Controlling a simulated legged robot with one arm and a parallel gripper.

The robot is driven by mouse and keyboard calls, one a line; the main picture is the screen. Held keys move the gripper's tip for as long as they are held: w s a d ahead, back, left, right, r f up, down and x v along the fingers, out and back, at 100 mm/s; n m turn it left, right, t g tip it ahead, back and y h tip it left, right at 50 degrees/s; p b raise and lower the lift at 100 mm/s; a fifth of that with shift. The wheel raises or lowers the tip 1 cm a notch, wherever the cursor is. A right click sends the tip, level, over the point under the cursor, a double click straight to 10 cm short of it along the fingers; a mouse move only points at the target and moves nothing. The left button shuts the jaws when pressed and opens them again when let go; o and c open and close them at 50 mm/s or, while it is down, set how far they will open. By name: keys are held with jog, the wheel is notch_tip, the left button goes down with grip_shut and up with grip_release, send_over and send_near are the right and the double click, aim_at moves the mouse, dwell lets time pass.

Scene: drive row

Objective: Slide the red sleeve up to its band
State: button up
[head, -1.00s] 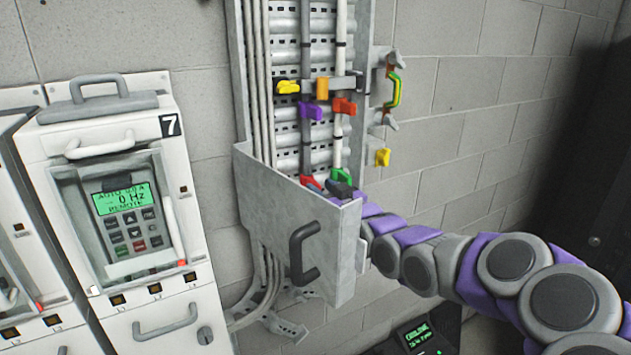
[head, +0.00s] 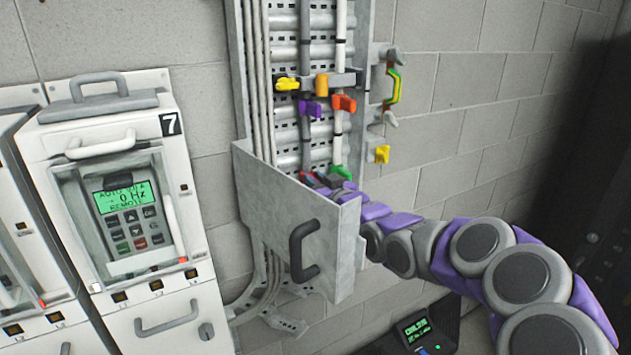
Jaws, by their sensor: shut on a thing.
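The exact contact of the fingers is too small to see. The pipe (head: 305,135) runs straight up from the sleeve. A purple clip (head: 309,108) sits higher on that pipe. A thin dark ring (head: 305,42) shows near the top, and I cannot tell whether it is the sleeve's band.
The guard (head: 285,225) with a dark handle (head: 303,252) stands in front of my wrist. A green piece (head: 342,173) is close right of my gripper. Drive unit 7 (head: 120,200) stands left.

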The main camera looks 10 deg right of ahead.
aim_at(309, 143)
grip_shut()
jog(key=shift+r, duration=0.1)
notch_tip(309, 143, up, 8)
jog(key=p, duration=0.5)
jog(key=shift+r, duration=0.2)
jog(key=shift+d, duration=0.1)
jog(key=shift+o, duration=1.5)
grip_release()
jog(key=o, duration=0.3)
jog(key=shift+f, duration=0.1)
